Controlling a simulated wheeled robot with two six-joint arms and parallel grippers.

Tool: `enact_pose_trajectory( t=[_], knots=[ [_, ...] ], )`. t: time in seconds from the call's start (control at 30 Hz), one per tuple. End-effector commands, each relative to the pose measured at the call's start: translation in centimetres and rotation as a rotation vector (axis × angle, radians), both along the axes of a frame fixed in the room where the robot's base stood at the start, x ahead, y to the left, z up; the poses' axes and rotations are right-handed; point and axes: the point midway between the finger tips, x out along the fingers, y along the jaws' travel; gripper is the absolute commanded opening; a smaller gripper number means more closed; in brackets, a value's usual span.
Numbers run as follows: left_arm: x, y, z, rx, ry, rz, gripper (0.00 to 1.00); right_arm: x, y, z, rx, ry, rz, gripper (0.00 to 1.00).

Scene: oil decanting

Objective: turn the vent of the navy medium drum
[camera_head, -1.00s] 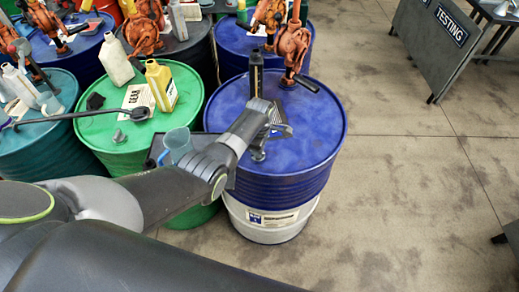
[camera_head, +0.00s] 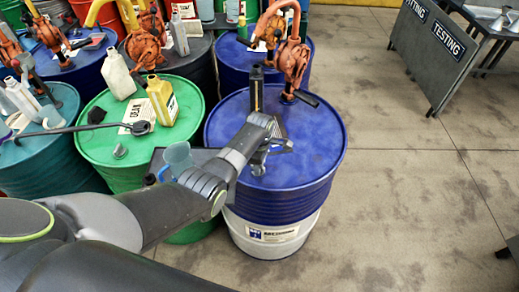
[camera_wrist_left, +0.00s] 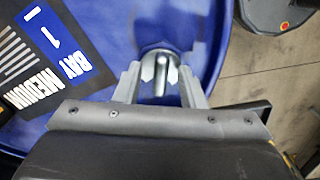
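The navy medium drum (camera_head: 315,150) is blue with a white lower band and stands at the middle of the head view. Its top also shows in the left wrist view (camera_wrist_left: 105,25), with a dark label (camera_wrist_left: 45,60) reading "MEDIUM". The vent (camera_wrist_left: 160,62) is a small grey round fitting with an upright bar, near the drum's rim. My left gripper (camera_wrist_left: 160,88) is over the drum top, fingers apart on either side of the vent's bar. Contact with the bar cannot be told. In the head view my left gripper (camera_head: 268,145) partly hides the label. My right gripper is out of view.
A black bottle (camera_head: 257,88) and an orange pump (camera_head: 291,65) stand on the drum's far side. A green drum (camera_head: 95,155) carrying bottles and a blue jug (camera_head: 178,158) are to the left. Open floor (camera_head: 400,200) lies to the right, with a "TESTING" board (camera_head: 430,60) behind.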

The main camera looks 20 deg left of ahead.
Motion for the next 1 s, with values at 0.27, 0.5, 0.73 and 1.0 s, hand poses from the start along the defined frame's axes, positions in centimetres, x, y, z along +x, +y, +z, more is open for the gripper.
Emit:
enact_pose_trajectory(
  t=[0.27, 0.5, 0.73, 1.0],
  knots=[
    [0.0, 0.0, 2.3, -0.001, -0.002, 0.0, 0.36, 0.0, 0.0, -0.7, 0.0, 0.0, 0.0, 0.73],
    [0.1, 0.0, 6.6, 0.0, -0.004, 0.0, 0.36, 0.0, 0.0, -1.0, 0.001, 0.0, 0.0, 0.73],
    [0.1, 0.0, 11.2, 0.001, -0.006, 0.0, 0.36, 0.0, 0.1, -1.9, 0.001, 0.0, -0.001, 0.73],
    [0.0, 0.1, 16.2, 0.001, -0.001, 0.001, 0.36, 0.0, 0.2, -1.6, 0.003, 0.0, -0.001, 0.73]
  ],
)
